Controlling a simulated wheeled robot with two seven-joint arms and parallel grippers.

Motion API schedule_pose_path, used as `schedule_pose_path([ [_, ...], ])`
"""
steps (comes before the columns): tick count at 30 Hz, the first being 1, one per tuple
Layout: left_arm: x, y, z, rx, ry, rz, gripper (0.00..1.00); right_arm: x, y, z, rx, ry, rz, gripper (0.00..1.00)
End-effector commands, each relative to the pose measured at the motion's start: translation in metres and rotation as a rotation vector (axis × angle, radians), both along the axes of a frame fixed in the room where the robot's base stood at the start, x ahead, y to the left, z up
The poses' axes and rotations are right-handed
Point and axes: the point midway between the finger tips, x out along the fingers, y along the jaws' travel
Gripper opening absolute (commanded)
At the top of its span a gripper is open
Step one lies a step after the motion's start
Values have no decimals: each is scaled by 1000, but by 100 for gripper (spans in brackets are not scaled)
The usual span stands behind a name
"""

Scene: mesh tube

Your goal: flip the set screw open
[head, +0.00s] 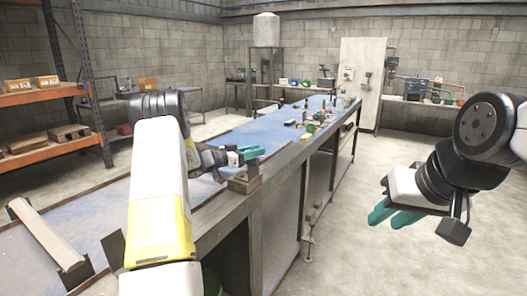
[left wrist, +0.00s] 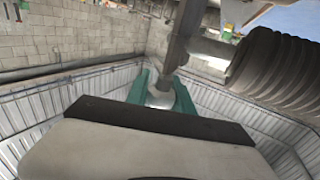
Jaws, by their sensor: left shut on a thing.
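My left gripper (head: 249,153) is at the near edge of the long workbench, its teal fingertips just above a small brown-grey block (head: 244,184). In the left wrist view its two teal fingers (left wrist: 160,92) are shut around a pale grey rounded piece (left wrist: 160,99), which appears to be the set screw. A grey metal bar (left wrist: 183,42) rises right behind that piece, and a dark ribbed cylinder (left wrist: 270,75) is to its right. In the head view the set screw is too small to make out. My right gripper (head: 397,217) hangs in free air at the right; its finger gap is unclear.
The blue-topped workbench (head: 225,140) runs away from me, with several small parts (head: 312,122) at its far end. A long bar (head: 45,235) lies at the near left. Orange shelving (head: 75,90) stands at the left. The floor at the right is clear.

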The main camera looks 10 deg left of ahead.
Motion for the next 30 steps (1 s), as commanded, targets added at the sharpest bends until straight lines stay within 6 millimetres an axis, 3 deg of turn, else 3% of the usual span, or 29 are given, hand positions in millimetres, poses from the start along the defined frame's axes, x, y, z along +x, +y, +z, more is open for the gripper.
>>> schedule_pose_path([
  [15, -11, -7, -2, 2, 1, -468, 0, 0, 0, 0, 0, 0, 0, 31],
  [30, -18, -8, -1, 1, 0, -672, 0, 0, 0, 0, 0, 0, 0, 31],
])
